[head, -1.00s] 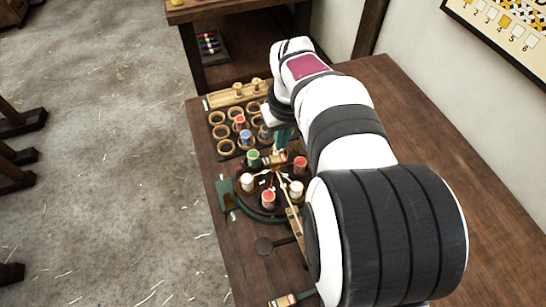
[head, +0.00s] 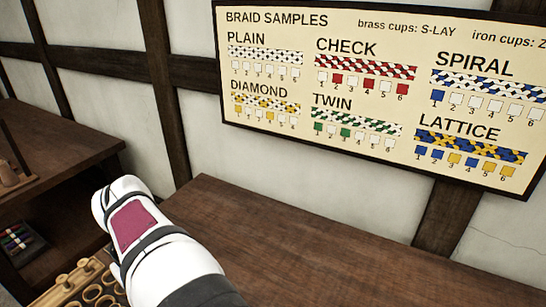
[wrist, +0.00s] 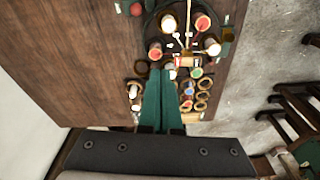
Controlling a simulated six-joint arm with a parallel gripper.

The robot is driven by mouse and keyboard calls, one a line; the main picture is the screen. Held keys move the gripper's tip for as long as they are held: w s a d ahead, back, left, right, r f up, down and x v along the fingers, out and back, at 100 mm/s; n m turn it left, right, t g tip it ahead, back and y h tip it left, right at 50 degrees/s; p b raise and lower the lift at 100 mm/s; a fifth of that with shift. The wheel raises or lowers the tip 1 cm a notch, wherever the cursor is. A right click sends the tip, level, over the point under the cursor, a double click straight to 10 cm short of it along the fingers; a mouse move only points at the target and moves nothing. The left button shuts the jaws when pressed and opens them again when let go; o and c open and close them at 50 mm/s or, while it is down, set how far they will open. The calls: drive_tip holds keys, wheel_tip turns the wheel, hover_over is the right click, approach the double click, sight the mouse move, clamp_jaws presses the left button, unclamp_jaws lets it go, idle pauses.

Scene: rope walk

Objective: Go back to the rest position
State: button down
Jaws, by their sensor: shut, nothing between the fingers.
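My gripper (wrist: 160,76) shows in the wrist view with its two green fingers together, empty, above the table. The fingertips appear near a round dark stand (wrist: 186,48) that carries several bobbins, among them a red-topped one (wrist: 203,23) and a white-topped one (wrist: 169,24). I cannot tell the height of the fingertips above them. In the head view only my arm's upper part shows; the gripper is out of frame.
A braid samples chart (head: 370,90) hangs on the wall behind the table (head: 300,245). This part of the table is bare. A few rings (head: 92,293) and a wooden rail (head: 80,275) show at the lower left. A shelf unit (head: 60,150) stands at the left.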

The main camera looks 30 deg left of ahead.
drive_tip(key=w+d+r+m, duration=0.1)
drive_tip(key=w+d+m, duration=0.25)
drive_tip(key=d, duration=0.55)
drive_tip(key=w+d+r+m, duration=0.15)
drive_tip(key=d+m, duration=0.25)
drive_tip(key=d, duration=0.4)
drive_tip(key=w+d+r+m, duration=0.1)
drive_tip(key=w+d+m, duration=0.25)
drive_tip(key=d, duration=0.55)
drive_tip(key=s+d+f+m, duration=0.2)
drive_tip(key=s+d+m, duration=0.3)
drive_tip(key=d, duration=0.2)
drive_tip(key=s+d+f+m, duration=0.2)
drive_tip(key=s+d+m, duration=0.3)
drive_tip(key=s+d, duration=0.1)
drive_tip(key=shift+s+d+f+m, duration=0.2)
drive_tip(key=shift+d+f+m, duration=0.15)
drive_tip(key=shift+d, duration=0.35)
